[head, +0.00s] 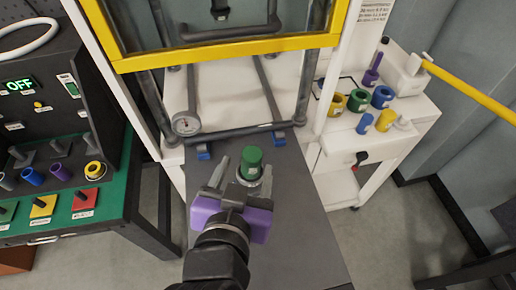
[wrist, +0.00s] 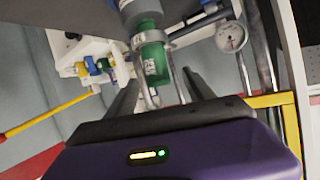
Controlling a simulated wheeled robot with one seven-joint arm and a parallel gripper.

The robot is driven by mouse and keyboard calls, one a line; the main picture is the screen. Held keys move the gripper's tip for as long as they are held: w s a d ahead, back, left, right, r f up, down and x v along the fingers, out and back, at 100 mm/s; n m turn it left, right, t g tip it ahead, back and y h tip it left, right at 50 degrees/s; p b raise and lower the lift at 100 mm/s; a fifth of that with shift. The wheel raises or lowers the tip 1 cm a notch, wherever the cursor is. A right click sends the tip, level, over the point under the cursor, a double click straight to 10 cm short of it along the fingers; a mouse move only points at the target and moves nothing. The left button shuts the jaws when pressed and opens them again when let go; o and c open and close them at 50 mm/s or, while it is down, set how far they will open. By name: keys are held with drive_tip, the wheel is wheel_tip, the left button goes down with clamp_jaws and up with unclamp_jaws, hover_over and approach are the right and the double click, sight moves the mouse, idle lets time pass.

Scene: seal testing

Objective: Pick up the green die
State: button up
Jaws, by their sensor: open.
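My gripper (head: 243,172) has a purple body and its two fingers are spread, with nothing held between them. A green labelled cylinder with a grey metal part (head: 251,163) stands at the fingertips in the head view. The wrist view shows the same green cylinder (wrist: 152,62) ahead of the open fingers (wrist: 162,85); I cannot tell whether they touch it. A green ring-shaped piece (head: 357,100) sits on the white cart at the right, between yellow and blue ones. I cannot tell for certain which green piece is the die.
A dark grey bench top (head: 310,235) lies under my gripper. Behind it stands a yellow-framed enclosure (head: 225,52) with metal bars and a round gauge (head: 186,123). A control panel with a green table (head: 125,185) is at left. The white cart (head: 345,150) is at right.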

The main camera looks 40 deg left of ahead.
sight(254, 149)
drive_tip(key=x, duration=0.2)
drive_tip(key=p+x, duration=0.1)
drive_tip(key=x, duration=0.3)
drive_tip(key=shift+w+r+p, duration=0.25)
drive_tip(key=shift+w+p, duration=0.1)
drive_tip(key=shift+w+a+f, duration=0.25)
drive_tip(key=shift+w+f, duration=0.05)
drive_tip(key=shift+w, duration=0.2)
clamp_jaws()
